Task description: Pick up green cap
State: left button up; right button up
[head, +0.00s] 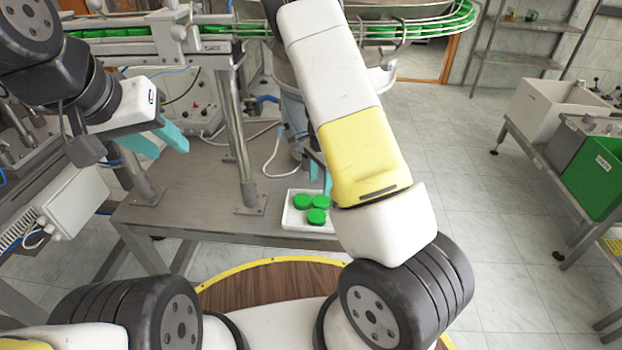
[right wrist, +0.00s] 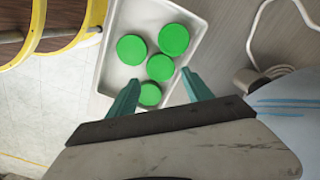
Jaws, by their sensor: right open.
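Several round green caps lie in a shallow white tray (head: 290,222). In the right wrist view the tray (right wrist: 113,78) holds a left cap (right wrist: 131,49), a far cap (right wrist: 173,39), a middle cap (right wrist: 160,67) and a near cap (right wrist: 149,94). My right gripper (right wrist: 160,77) is open over the tray, its teal fingers apart on either side of the near and middle caps. It seems to hold nothing. In the head view my right arm hides most of it. My left gripper (head: 163,168) is open and empty, away from the tray on the left.
The tray sits near the front edge of a grey metal table (head: 190,180). A metal post (head: 238,140) carries a conveyor (head: 130,40) with green caps above. A white cable (right wrist: 262,45) lies beside the tray. A green bin (head: 595,175) stands far right.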

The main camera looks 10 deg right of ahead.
aim_at(320, 201)
notch_tip(320, 201, down, 8)
jog(key=shift+r, duration=0.1)
jog(key=c, duration=1)
jog(key=shift+r, duration=0.1)
jog(key=shift+r, duration=0.65)
notch_tip(320, 201, up, 2)
jog(key=shift+r, duration=0.2)
jog(key=s+a, duration=0.1)
jog(key=s, duration=0.4)
jog(key=s+a, duration=0.2)
jog(key=s, duration=0.4)
jog(key=s+a, duration=0.1)
jog(key=s, duration=0.5)
jog(key=shift+s+a+f, duration=0.2)
jog(key=shift+a, duration=0.1)
